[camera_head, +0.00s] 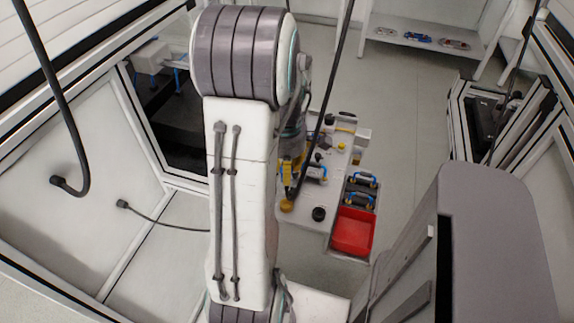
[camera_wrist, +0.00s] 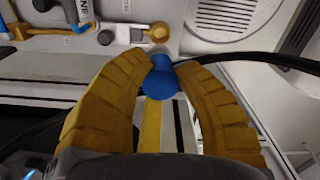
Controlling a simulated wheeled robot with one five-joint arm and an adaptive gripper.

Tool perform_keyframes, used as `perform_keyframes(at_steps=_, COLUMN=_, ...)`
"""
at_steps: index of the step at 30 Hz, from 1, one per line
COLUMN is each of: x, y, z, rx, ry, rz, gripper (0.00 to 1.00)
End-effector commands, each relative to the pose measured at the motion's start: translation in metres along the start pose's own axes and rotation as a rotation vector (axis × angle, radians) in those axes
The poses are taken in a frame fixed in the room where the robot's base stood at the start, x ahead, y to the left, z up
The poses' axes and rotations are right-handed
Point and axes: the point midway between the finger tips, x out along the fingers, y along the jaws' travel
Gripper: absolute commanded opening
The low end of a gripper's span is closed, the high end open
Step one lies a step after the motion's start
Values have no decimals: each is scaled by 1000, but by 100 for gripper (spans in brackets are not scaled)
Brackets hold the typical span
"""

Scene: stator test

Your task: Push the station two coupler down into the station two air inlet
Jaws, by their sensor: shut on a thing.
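My gripper (camera_wrist: 162,72) has two yellow ribbed fingers, closed around a rounded blue piece (camera_wrist: 160,84), which I take for the station two coupler. A black hose (camera_wrist: 262,60) runs from beside the fingertips to the right. The blue piece is in front of a pale panel (camera_wrist: 185,38) in the wrist view. I cannot tell whether it touches an inlet; the air inlet cannot be made out. In the head view my yellow gripper (camera_head: 291,172) is low over the bench, partly behind my arm, and the coupler cannot be made out there.
The bench (camera_head: 300,220) carries a yellow round part (camera_head: 287,205), a black knob (camera_head: 319,214) and a red bin (camera_head: 352,232). Blue-handled parts (camera_head: 361,190) sit behind the bin. A black hose hangs beside my gripper. A shelf (camera_head: 420,47) stands at the back. Grey floor (camera_head: 415,110) is clear.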

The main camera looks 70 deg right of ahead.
Motion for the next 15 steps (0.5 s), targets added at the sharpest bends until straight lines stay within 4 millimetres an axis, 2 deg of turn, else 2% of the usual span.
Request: perform_keyframes(at_steps=15, x=34, y=0, z=0, rx=0, ry=0, rz=1, gripper=0)
